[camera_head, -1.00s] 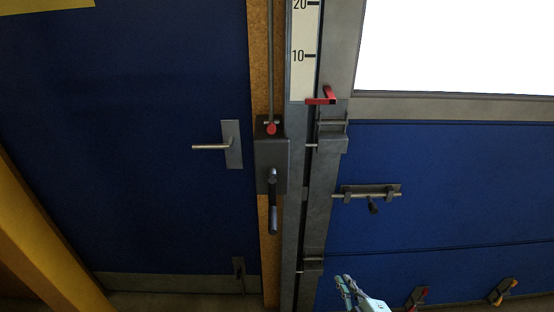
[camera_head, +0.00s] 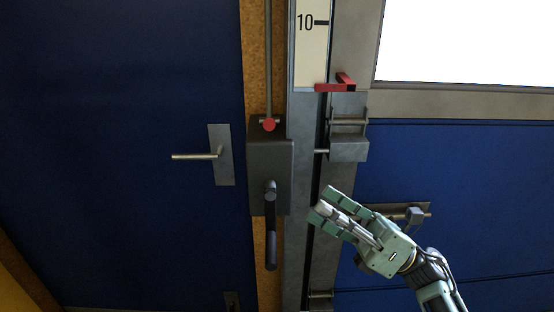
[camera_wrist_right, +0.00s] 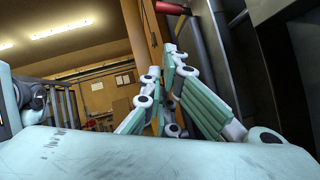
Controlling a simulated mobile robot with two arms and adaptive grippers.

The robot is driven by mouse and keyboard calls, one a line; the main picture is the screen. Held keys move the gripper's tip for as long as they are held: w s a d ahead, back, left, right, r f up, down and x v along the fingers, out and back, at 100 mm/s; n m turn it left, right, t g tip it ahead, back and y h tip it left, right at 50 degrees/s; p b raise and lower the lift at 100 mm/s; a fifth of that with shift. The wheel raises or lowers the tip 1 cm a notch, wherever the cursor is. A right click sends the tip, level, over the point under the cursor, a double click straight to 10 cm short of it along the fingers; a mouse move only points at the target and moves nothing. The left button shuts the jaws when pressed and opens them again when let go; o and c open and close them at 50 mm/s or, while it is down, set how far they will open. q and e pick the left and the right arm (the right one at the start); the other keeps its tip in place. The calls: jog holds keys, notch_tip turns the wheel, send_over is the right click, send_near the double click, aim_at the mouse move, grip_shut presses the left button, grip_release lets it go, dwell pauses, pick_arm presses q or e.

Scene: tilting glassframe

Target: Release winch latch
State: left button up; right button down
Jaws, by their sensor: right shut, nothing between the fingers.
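The winch (camera_head: 284,165) is a dark grey box on the wooden post. It has a red-ended pin (camera_head: 269,125) at its top and a crank with a black handle (camera_head: 271,248) hanging down. Which part is its latch I cannot tell for sure. My right gripper (camera_head: 322,204) is shut and empty, its fingertips pointing left, a little right of the winch and apart from it in the picture. In the right wrist view its fingers (camera_wrist_right: 172,75) come together, with a red piece (camera_wrist_right: 172,8) beyond them at the top. My left gripper is not in view.
A red bracket (camera_head: 335,86) sits below the scale (camera_head: 312,45) on the metal frame. A bolt housing (camera_head: 349,147) is above my right gripper. A blue door with a lever handle (camera_head: 197,156) is at left. A sliding bolt (camera_head: 415,213) on the right panel is partly hidden by my arm.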

aim_at(269, 122)
jog(key=p+x, duration=0.2)
jog(key=x, duration=0.2)
jog(key=r+p+x, duration=0.1)
jog(key=p+x, duration=0.1)
jog(key=x, duration=0.2)
jog(key=d+p+x, duration=0.1)
jog(key=p+x, duration=0.1)
jog(key=x, duration=0.2)
jog(key=shift+w+r+p, duration=0.6)
jog(key=shift+r+p, duration=0.05)
jog(key=shift+r, duration=0.15)
jog(key=shift+w, duration=0.1)
